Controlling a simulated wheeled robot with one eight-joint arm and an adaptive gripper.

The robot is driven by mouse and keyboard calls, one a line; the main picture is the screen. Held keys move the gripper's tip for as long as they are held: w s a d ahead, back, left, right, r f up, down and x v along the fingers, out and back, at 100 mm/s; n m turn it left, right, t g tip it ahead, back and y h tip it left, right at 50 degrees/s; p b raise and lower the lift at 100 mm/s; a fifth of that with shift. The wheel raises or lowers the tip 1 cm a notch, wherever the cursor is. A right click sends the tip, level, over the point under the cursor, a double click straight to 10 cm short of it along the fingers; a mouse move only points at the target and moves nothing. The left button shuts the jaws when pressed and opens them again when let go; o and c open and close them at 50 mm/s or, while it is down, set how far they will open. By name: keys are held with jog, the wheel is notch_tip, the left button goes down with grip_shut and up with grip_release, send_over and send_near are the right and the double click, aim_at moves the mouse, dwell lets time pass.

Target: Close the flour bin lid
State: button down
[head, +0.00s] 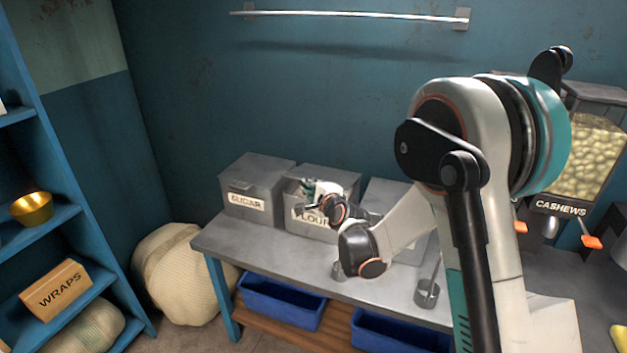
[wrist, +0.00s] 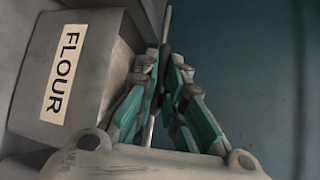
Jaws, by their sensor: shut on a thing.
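The grey flour bin (head: 312,222) stands on the metal table, right of the sugar bin, its FLOUR label facing front. In the wrist view the flour bin (wrist: 88,75) appears turned on its side. My gripper (head: 308,187) is at the bin's top front; in the wrist view its teal fingers (wrist: 168,62) meet around a thin metal edge, which looks like the lid (wrist: 167,25) seen edge-on. A gap shows between this edge and the bin's body. The lid's angle is hard to tell, as my gripper and arm cover part of the bin in the head view.
The sugar bin (head: 256,190) stands close on the left, and another grey bin (head: 385,192) on the right, partly behind my arm. A cashew dispenser (head: 590,150) stands far right. A blue shelf (head: 100,275) is left.

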jog(key=shift+s+f, duration=0.15)
jog(key=shift+f, duration=1.25)
jog(key=c, duration=2)
grip_release()
jog(key=shift+f, duration=0.1)
jog(key=shift+o, duration=0.2)
jog(key=v, duration=1.1)
jog(key=shift+s, duration=0.4)
jog(key=shift+c, duration=0.3)
